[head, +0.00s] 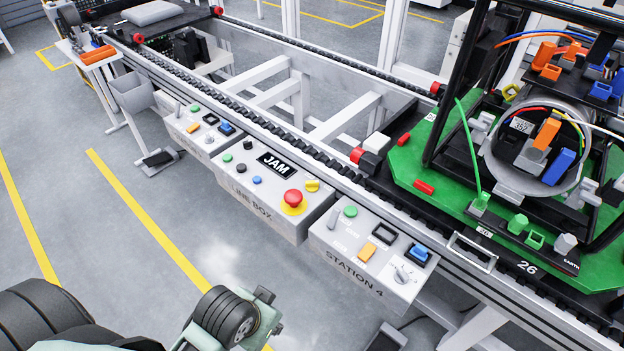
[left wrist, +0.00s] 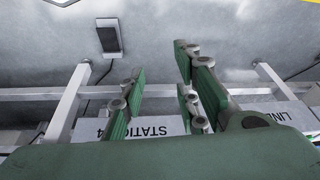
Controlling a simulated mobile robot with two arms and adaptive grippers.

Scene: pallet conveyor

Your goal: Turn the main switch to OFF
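The Station 4 box (head: 372,262) hangs on the conveyor's near side and carries a grey rotary knob (head: 402,274), a green button, an orange button, a blue rocker and a small lever. The line box (head: 264,196) beside it has a red stop button and a yellow knob (head: 312,185). The small labels are unreadable, so I cannot tell which control is the main switch or its setting. In the left wrist view my left gripper (left wrist: 158,75) has its green-padded fingers spread and empty. In the head view my left arm is at the bottom; its fingers do not show clearly. My right gripper is not in view.
A green pallet (head: 405,172) with wiring and a round housing sits on the conveyor at right. A JAM display (head: 277,165) is on the line box. The floor in front is largely clear. A foot pedal (left wrist: 110,38) shows in the wrist view.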

